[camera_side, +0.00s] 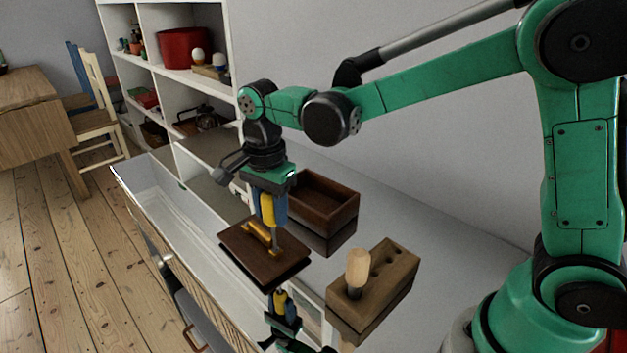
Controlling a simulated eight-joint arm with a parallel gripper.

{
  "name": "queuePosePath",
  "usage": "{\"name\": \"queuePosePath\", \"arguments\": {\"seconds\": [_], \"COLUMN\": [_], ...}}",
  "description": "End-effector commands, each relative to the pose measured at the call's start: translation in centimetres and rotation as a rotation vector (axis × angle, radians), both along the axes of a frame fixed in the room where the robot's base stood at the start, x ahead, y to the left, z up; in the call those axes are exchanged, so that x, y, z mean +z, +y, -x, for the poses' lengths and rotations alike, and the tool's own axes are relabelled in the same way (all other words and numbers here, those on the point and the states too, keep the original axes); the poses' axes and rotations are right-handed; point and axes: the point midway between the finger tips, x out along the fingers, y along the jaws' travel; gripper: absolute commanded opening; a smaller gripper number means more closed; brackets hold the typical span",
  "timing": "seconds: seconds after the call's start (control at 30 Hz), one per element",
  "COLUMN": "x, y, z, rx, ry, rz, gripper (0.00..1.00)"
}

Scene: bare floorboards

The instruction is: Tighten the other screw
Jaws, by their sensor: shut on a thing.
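My gripper (268,203) points down and is shut on the yellow handle of a screwdriver (267,210). Blue finger parts show on both sides of the handle. The metal shaft (275,240) points down, with its tip at or just above the right end of a golden metal piece (255,233). That piece lies on a dark brown wooden board (244,266). The screws are too small to make out, and I cannot tell whether the tip touches one.
An open brown wooden box (325,192) stands behind the board. A wooden block with holes (391,277) stands to the right, with a light wooden handle (358,268) upright in it. A white drawer (150,186) is open at left. The grey surface (385,215) behind the block is clear.

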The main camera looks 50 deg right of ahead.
Motion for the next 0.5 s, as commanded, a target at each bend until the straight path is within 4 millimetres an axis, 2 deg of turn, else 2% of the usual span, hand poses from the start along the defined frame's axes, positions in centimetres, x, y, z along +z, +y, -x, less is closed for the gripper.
{"name": "queuePosePath", "arguments": {"seconds": [0.17,0.5], "x": [-0.06,0.11], "y": [0.0,0.0], "z": [-0.01,-0.01], "rx": [-0.141,-0.142], "ry": [0.0,0.0], "rz": [0.0,0.0], "gripper": [0.0,0.0]}}
